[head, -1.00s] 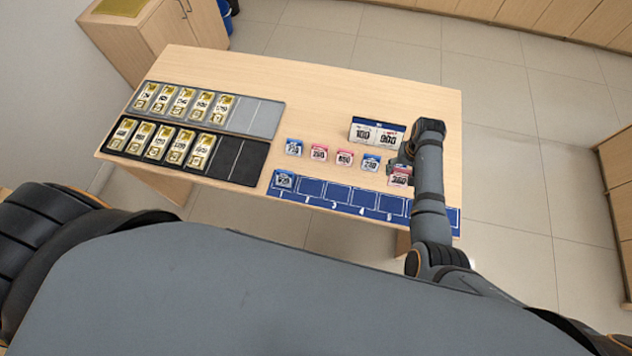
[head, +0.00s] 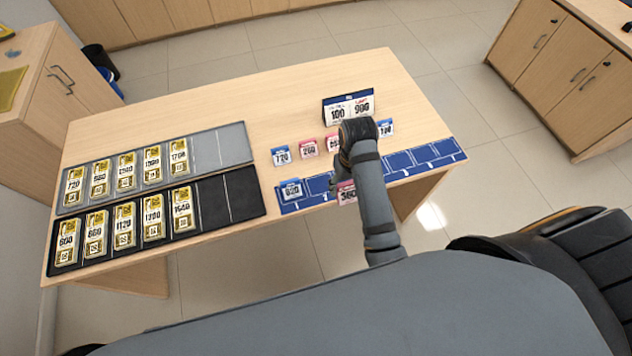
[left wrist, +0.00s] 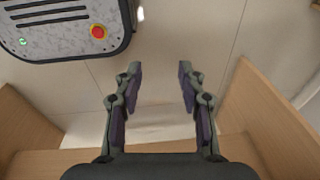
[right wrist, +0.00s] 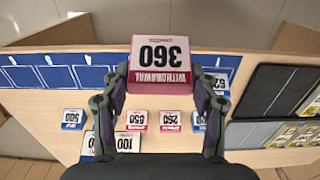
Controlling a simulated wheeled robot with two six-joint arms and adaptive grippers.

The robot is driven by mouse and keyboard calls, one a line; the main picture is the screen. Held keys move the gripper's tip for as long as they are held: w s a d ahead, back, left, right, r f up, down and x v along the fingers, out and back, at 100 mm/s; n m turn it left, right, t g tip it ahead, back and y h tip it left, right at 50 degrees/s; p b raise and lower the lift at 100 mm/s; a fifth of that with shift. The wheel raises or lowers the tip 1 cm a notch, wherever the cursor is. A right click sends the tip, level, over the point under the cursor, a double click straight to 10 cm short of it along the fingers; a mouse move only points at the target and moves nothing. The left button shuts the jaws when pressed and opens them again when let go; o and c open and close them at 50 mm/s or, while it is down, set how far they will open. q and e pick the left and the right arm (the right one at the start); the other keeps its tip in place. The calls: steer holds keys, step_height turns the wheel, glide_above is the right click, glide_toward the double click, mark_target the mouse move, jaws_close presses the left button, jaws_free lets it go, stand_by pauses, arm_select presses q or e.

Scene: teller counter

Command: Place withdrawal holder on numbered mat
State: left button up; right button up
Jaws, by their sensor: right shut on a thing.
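The pink-and-white withdrawal holder marked 360 (right wrist: 160,65) is in my right gripper (right wrist: 165,90), which is shut on it. In the head view the holder (head: 346,194) shows beside my arm near the front edge of the blue numbered mat (head: 401,161). The mat also shows in the right wrist view (right wrist: 58,77), behind the holder. A blue holder (head: 291,190) stands on the mat's leftmost space. My arm hides part of the mat. I cannot tell whether the held holder touches it. My left gripper (left wrist: 160,85) is open and empty above the floor.
Behind the mat stand a blue holder (head: 281,156), pink holders (head: 308,148) and another blue holder (head: 386,128). A 100/900 sign (head: 349,108) stands farther back. Grey (head: 233,146) and black (head: 243,194) trays with gold cards lie left. The mat's right spaces are bare.

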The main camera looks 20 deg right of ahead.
steer(key=w+a+f, duration=0.1)
steer(key=w+f, duration=0.1)
steer(key=w, duration=0.1)
steer(key=w+a+f, duration=0.1)
steer(key=w+f, duration=0.2)
steer(key=w, duration=0.1)
steer(key=w+a+f, duration=0.1)
steer(key=w+f, duration=0.1)
steer(key=w, duration=0.1)
steer(key=shift+w+a+f+p, duration=0.3)
steer(key=shift+w+a+f, duration=0.1)
steer(key=shift+w+f, duration=0.2)
steer(key=shift+f, duration=0.1)
arm_select(q)
steer(key=shift+s+a+r, duration=0.2)
steer(key=shift+a, duration=0.35)
arm_select(e)
steer(key=shift+w+a+f, duration=0.1)
steer(key=shift+w+f, duration=0.1)
steer(key=shift+f, duration=1.7)
steer(key=o, duration=1.1)
steer(key=shift+f, duration=0.15)
steer(key=shift+o, duration=0.2)
